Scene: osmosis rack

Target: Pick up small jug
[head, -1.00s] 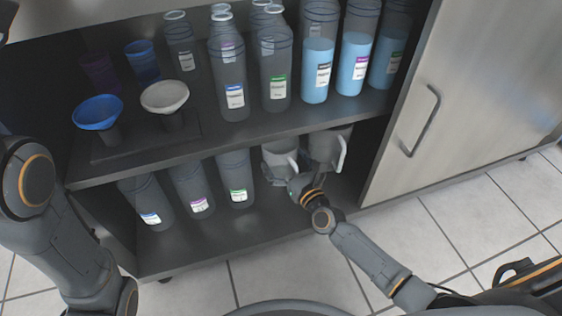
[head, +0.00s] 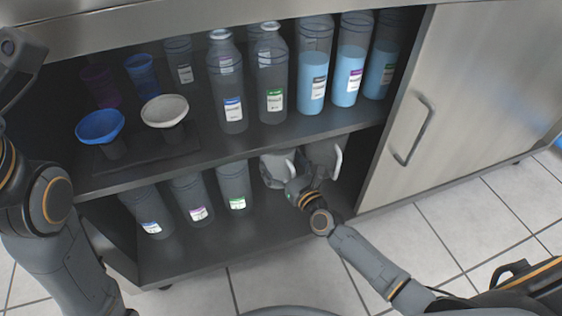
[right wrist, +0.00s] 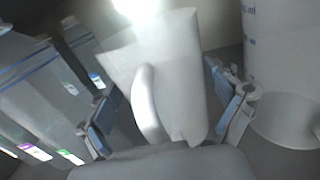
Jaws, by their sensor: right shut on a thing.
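The small jug (head: 275,168) is white with a handle and stands at the right part of the lower shelf. My right gripper (head: 294,184) reaches into the shelf and hides part of the jug. In the right wrist view the jug (right wrist: 178,75) is between the two fingers (right wrist: 165,120), with its handle facing the camera and the gripper shut on it. I cannot tell whether the jug touches the shelf. My left arm is at the left edge; part of its end (head: 20,65) shows top left, and its fingers cannot be made out.
A second white jug (head: 323,158) stands close on the right; it also shows in the right wrist view (right wrist: 285,70). Labelled bottles (head: 234,187) stand to the left. The upper shelf edge (head: 215,155) is just above. A closed door (head: 440,100) is on the right.

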